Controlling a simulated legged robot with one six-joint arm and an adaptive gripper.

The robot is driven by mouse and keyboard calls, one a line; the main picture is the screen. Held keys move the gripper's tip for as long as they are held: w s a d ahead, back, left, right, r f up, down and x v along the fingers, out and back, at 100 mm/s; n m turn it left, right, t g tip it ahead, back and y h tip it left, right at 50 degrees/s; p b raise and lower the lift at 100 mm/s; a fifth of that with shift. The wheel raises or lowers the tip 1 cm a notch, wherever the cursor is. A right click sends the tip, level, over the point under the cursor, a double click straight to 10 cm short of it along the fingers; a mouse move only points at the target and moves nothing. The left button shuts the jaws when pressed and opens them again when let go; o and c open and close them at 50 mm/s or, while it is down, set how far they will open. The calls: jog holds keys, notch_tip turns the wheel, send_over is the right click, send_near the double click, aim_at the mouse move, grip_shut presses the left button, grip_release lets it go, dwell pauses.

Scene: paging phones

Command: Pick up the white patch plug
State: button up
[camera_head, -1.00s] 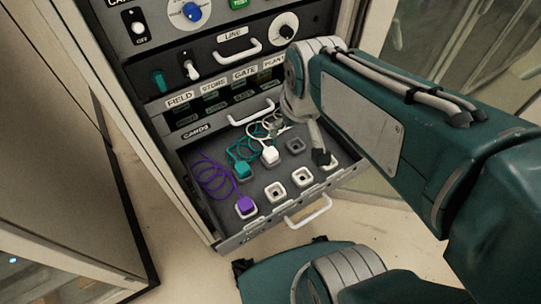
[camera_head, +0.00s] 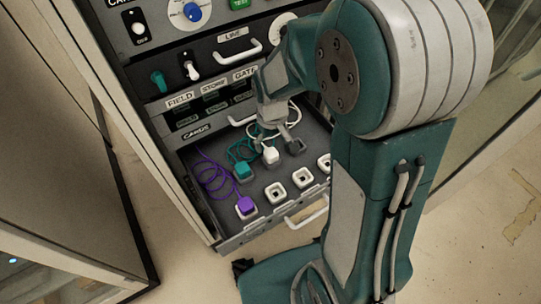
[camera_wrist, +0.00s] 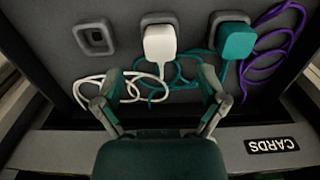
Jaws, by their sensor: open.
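The white patch plug (camera_head: 270,155) sits in the open drawer, between the teal plug (camera_head: 243,170) and an empty grey socket. In the wrist view the white plug (camera_wrist: 160,45) is just beyond the fingertips, roughly midway between them, with its white cord looping to the left finger. The teal plug (camera_wrist: 236,40) is to its right there. My gripper (camera_wrist: 163,82) is open and empty, its two fingers spread over the cords. In the head view my gripper (camera_head: 283,138) is over the drawer near the white plug, its fingers partly hidden.
A purple plug (camera_head: 246,206) with a coiled cord lies at the drawer's left. Several white-rimmed empty sockets (camera_head: 303,177) line the front. The CARDS drawer lip (camera_wrist: 60,150) runs close under my gripper. The panel with knobs and switches rises behind.

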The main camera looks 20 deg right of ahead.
aim_at(271, 153)
jog(key=f, duration=0.6)
jog(key=shift+w, duration=0.2)
jog(key=c, duration=1.3)
